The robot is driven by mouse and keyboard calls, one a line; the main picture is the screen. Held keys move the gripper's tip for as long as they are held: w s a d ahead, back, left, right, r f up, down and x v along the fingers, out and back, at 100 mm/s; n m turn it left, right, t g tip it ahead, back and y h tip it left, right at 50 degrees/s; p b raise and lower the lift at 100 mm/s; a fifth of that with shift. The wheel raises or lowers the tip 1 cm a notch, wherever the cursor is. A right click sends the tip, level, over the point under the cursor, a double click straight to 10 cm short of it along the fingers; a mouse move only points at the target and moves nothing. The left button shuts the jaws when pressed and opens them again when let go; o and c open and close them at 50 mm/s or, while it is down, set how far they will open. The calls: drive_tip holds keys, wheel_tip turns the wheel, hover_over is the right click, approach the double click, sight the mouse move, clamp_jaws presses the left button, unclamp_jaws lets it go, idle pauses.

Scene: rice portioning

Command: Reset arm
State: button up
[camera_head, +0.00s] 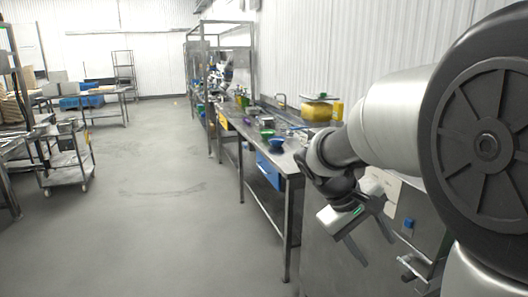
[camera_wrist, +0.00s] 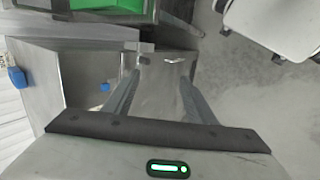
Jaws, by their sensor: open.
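My gripper (camera_head: 374,240) hangs at the end of my arm at the right of the head view, in front of a steel cabinet (camera_head: 328,252). In the wrist view my gripper (camera_wrist: 162,62) shows its two fingers spread wide apart. It is open, with nothing between the fingers. Behind the fingers lies a grey metal surface.
A steel workbench (camera_head: 283,160) runs along the right wall with a blue bowl (camera_head: 276,144), a green bowl (camera_head: 267,133) and a yellow container (camera_head: 317,110). A blue drawer (camera_head: 268,170) hangs under it. A wheeled cart (camera_head: 66,168) stands left. The middle floor is clear.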

drive_tip(key=s+a+r+m+t+y+p, duration=0.1)
drive_tip(key=s+a+r+t+y+p, duration=0.1)
drive_tip(key=s, duration=0.6)
drive_tip(key=s+a+r+m+t+y+p, duration=0.2)
drive_tip(key=s+a+r+y, duration=0.2)
drive_tip(key=s+a+r, duration=0.2)
drive_tip(key=shift+s+a, duration=0.75)
drive_tip(key=shift+s, duration=0.25)
drive_tip(key=shift+r, duration=0.1)
